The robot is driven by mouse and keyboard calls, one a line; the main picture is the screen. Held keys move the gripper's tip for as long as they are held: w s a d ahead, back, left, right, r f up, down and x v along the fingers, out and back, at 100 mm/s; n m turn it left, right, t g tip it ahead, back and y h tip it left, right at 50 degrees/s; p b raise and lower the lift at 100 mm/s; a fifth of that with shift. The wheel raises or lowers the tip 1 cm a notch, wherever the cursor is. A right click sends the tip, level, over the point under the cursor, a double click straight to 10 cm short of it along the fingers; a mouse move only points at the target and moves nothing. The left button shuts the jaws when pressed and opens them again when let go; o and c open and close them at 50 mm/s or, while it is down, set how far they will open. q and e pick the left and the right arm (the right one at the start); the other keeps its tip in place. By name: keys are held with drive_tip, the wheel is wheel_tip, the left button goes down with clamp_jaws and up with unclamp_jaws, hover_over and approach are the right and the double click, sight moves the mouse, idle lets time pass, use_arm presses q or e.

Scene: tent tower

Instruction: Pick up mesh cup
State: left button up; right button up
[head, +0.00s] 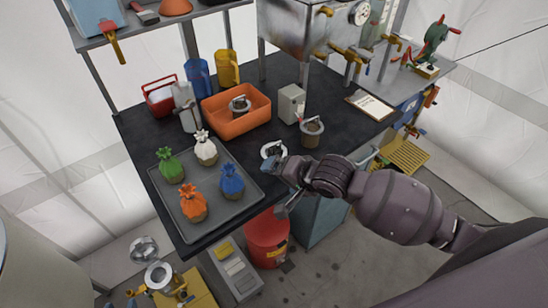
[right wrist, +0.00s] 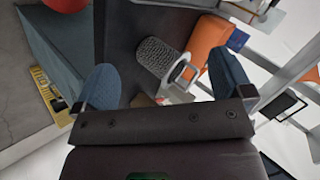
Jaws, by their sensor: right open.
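A grey mesh cup (right wrist: 158,58) with a pale rim ring (right wrist: 178,68) stands on the dark table and shows between my right fingers in the right wrist view. In the head view its ring-topped upper part (head: 272,149) shows just beyond my right gripper (head: 280,178), which covers part of it. In the right wrist view my right gripper (right wrist: 165,80) is open, with one blue finger on each side of the cup's line and nothing held. Whether a finger touches the cup cannot be told. My left gripper is not in view.
A grey tray (head: 222,215) with several cloth-topped pots lies left. An orange bin (head: 235,118) holds a similar ring-rimmed cup. A brown-filled cup (head: 312,132) stands behind right, near a grey box (head: 291,103). A metal tank (head: 305,30) and clipboard (head: 371,104) are farther back. The table's front edge is close.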

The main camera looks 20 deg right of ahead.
sight(279, 153)
drive_tip(key=w+d+r+m+g+h, duration=0.2)
drive_tip(key=w+d+r+m+h, duration=0.15)
drive_tip(key=r+m, duration=0.35)
drive_tip(key=shift+y, duration=0.25)
drive_tip(key=x, duration=0.5)
drive_tip(key=shift+w+d+f+p, duration=0.15)
drive_tip(key=shift+w+d+p, duration=0.15)
drive_tip(key=shift+w+p, duration=0.05)
drive_tip(key=shift+p+x, duration=0.4)
drive_tip(key=shift+x, duration=2.45)
drive_tip(key=shift+a, duration=0.2)
drive_tip(key=shift+s, duration=0.15)
drive_tip(key=c, duration=1.1)
